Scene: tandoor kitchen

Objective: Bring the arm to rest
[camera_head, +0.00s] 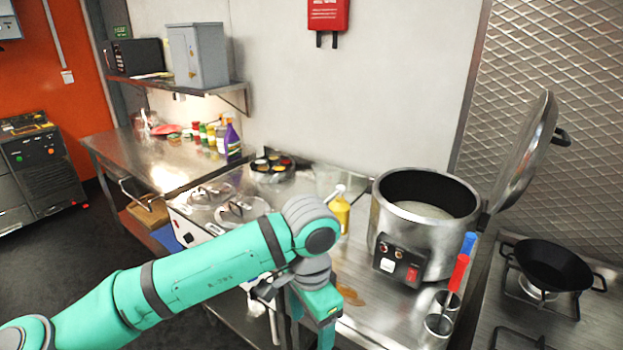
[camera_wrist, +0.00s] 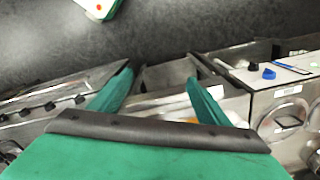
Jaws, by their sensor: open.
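My green arm reaches in from the lower left in the head view. My gripper (camera_head: 312,325) hangs at its end, in front of the steel counter (camera_head: 385,320), near the counter's front edge. In the wrist view my gripper (camera_wrist: 160,98) has its two green fingers spread apart with nothing between them. Beyond the fingers lie the counter fronts and the dark floor (camera_wrist: 200,30). The fingertips are partly cut off in the head view.
A large steel cooker (camera_head: 425,225) with its lid (camera_head: 525,150) raised stands right of my gripper. A yellow bottle (camera_head: 340,212) stands behind it. Steel cups (camera_head: 437,328) with red and blue handles are at the right. A black pan (camera_head: 553,265) sits on the stove. Floor at left is free.

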